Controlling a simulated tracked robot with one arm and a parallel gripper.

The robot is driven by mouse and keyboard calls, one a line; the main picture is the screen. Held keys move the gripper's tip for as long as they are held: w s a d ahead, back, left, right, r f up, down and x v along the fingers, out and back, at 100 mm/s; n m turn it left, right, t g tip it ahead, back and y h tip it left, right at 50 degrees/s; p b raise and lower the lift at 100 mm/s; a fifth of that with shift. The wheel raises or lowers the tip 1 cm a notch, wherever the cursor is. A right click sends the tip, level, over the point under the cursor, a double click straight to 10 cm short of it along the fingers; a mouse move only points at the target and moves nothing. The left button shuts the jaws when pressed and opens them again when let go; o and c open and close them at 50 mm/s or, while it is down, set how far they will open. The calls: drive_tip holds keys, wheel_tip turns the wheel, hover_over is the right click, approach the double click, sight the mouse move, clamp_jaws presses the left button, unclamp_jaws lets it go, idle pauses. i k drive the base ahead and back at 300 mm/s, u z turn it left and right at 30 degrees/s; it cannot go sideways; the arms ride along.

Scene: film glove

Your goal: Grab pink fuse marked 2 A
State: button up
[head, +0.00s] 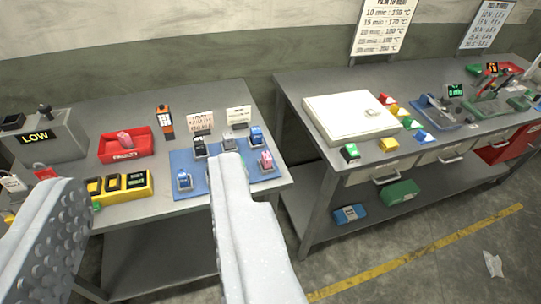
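A pink fuse (266,160) stands at the right side of a blue mat (215,187) on the left table. Another pink fuse (125,140) lies in a red tray (112,157) that seems to read "FAULTY". The ratings on both are too small to read. The mat also bears a black fuse (200,147), a grey fuse (229,141), and blue fuses (256,135) and (184,180). My gripper (148,175) is open and empty, its fingers wide apart in the foreground. The right finger overlaps the mat's middle in view and hides part of it, left of the pink fuse.
A grey box reading "LOW" (52,139), a yellow block (136,184) and an orange meter (165,121) stand on the left table (115,112). Small signs stand behind the mat. A gap separates it from the right table, which holds a white board (345,113) and coloured pieces.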

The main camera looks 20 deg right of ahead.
sight(266, 158)
drive_tip(key=i, duration=0.85)
drive_tip(key=u, duration=0.1)
